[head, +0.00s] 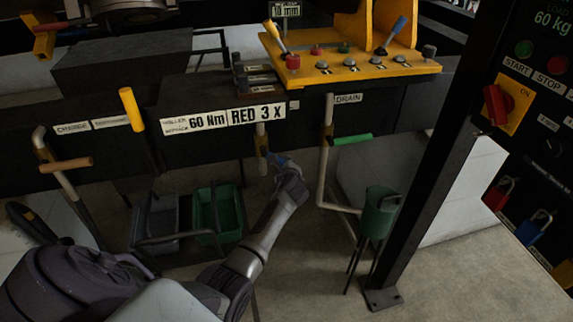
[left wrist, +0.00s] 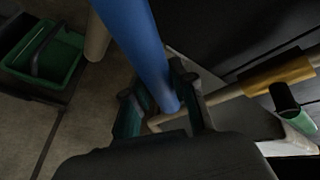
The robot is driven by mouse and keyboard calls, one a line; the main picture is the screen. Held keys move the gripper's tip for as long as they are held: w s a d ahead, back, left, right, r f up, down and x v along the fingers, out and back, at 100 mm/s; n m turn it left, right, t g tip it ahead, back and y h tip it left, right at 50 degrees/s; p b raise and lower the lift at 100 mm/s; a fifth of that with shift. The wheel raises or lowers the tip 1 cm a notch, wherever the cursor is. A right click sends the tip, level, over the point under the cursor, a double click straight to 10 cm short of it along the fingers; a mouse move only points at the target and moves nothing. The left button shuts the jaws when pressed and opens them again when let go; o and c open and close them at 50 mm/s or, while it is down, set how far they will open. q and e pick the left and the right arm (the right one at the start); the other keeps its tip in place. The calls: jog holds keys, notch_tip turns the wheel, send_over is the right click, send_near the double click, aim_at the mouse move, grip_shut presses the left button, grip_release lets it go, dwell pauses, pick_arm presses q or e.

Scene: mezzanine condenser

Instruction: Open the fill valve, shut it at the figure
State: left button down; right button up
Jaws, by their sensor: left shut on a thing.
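A blue valve handle (head: 277,159) sits on the middle pipe (head: 262,140), below the sign reading 60 Nm and RED 3 X. My left gripper (head: 285,168) is at this handle, its arm reaching up from the lower left. In the left wrist view the blue handle (left wrist: 140,45) runs between the two fingers of the gripper (left wrist: 160,95), which is shut on it. The gripper hides part of the handle in the head view. I see no readable label for this valve. A display (head: 552,20) at the upper right reads 60 kg. My right gripper is not in view.
A green-handled valve (head: 352,139) labelled DRAIN is to the right; a wooden-handled one (head: 66,165) is at the left. A green bin (head: 218,215) and a green can on a stand (head: 379,215) are below. A dark post (head: 425,150) rises at the right.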

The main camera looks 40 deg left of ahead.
pick_arm(q)
jog(key=c, duration=0.9)
grip_release()
jog(key=v, duration=1.2)
jog(key=shift+f, duration=0.1)
